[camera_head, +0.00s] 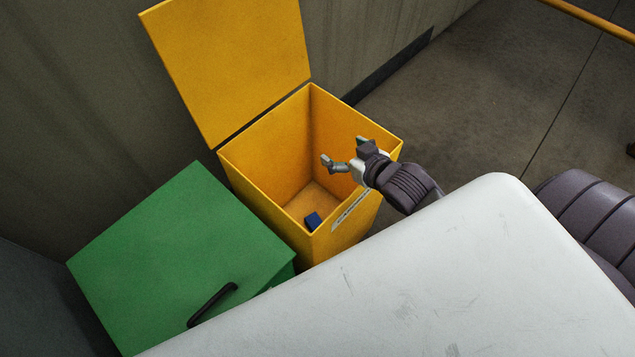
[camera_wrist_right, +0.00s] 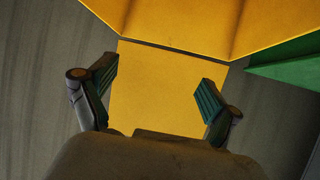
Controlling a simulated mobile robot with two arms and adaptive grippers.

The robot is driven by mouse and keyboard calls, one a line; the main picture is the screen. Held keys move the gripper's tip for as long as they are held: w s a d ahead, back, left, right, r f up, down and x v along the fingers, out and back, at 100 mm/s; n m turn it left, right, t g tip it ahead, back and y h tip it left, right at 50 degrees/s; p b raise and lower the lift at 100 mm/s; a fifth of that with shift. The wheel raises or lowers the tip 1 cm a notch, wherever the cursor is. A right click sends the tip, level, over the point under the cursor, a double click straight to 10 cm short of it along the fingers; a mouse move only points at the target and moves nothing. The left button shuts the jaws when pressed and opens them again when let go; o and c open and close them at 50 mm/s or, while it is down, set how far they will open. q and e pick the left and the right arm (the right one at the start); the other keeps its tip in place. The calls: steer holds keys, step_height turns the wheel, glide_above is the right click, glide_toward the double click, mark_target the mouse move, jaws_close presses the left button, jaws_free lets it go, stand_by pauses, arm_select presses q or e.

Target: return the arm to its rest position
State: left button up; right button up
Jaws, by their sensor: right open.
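My right gripper (camera_head: 342,153) is open and empty above the near right part of the open yellow bin (camera_head: 262,178). In the right wrist view my right gripper's two fingers (camera_wrist_right: 160,92) stand wide apart with nothing between them. Behind them the yellow bin's inner walls or lid (camera_wrist_right: 185,25) show. A small blue block (camera_head: 313,220) lies on the bin's floor, below and apart from the gripper. My left gripper is not in either view.
The yellow lid (camera_head: 235,65) stands raised against the wall. A closed green bin (camera_head: 180,255) with a black handle (camera_head: 212,304) stands to the left. A white surface (camera_head: 430,280) fills the near foreground. Open floor (camera_head: 480,100) lies at the back right, with a yellow rail (camera_head: 590,18).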

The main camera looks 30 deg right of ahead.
stand_by(0.3)
steer(key=s+a+f+g, duration=0.1)
steer(key=s+a+g, duration=0.2)
steer(key=s, duration=0.3)
steer(key=s+a+f+n+g, duration=0.1)
steer(key=s+a+g, duration=0.15)
steer(key=s, duration=0.35)
steer(key=s+a+f+g, duration=0.1)
steer(key=s+a+g, duration=0.15)
steer(key=s, duration=0.45)
step_height(320, 180, down, 24)
steer(key=g+p, duration=0.1)
steer(key=g, duration=0.1)
steer(key=s+d+f+g+p, duration=0.1)
steer(key=s+d+f, duration=0.2)
steer(key=s+f, duration=1.2)
steer(key=s, duration=0.2)
steer(key=shift+s+f+n+h+p, duration=0.3)
steer(key=shift+s+f+h, duration=0.05)
steer(key=shift+h, duration=0.05)
steer(key=shift+d, duration=0.1)
